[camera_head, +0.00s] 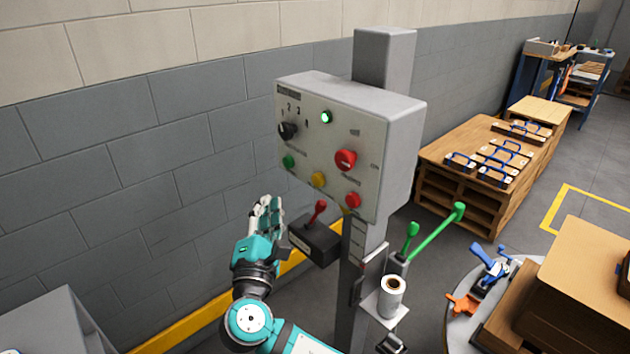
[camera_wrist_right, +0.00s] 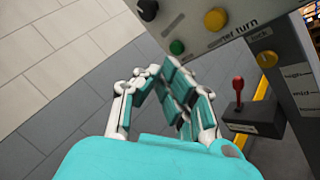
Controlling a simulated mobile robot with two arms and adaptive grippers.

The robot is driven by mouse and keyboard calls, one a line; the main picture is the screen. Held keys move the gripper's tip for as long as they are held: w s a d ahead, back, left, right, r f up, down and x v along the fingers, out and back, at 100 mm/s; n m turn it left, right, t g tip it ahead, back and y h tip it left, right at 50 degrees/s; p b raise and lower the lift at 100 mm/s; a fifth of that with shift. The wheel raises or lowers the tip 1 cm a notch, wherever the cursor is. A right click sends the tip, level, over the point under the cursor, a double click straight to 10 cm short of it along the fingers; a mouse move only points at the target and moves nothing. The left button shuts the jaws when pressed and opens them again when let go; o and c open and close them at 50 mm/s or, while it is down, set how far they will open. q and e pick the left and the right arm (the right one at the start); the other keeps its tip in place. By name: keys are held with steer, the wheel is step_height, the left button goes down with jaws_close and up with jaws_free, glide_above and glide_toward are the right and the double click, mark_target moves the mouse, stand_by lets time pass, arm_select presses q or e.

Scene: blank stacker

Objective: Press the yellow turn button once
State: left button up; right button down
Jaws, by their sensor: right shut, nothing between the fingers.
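The yellow button (camera_head: 318,179) sits low on the sloping face of the grey control panel (camera_head: 330,138), between a green button (camera_head: 289,161) and a red button (camera_head: 352,200). In the right wrist view the yellow button (camera_wrist_right: 215,18) shows near the top, beside lettering that ends in "turn". My right gripper (camera_head: 267,204) is below and left of the panel, its fingers pointing up and apart from the button. In the right wrist view the gripper's fingers (camera_wrist_right: 161,70) are drawn together with nothing held. My left gripper is not in view.
A black selector knob (camera_head: 288,130) and a large red button (camera_head: 345,160) share the panel. A red-handled lever on a dark box (camera_head: 318,240) stands close right of my right gripper. Green levers (camera_head: 435,232) and a paper roll (camera_head: 391,290) are on the post's right.

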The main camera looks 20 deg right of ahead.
mark_target(318, 180)
steer(key=w+d, duration=0.2)
steer(key=d, duration=0.5)
steer(key=shift+w, duration=0.3)
steer(key=shift+d, duration=0.2)
stand_by(1.0)
steer(key=shift+w+d, duration=0.1)
steer(key=shift+d, duration=0.25)
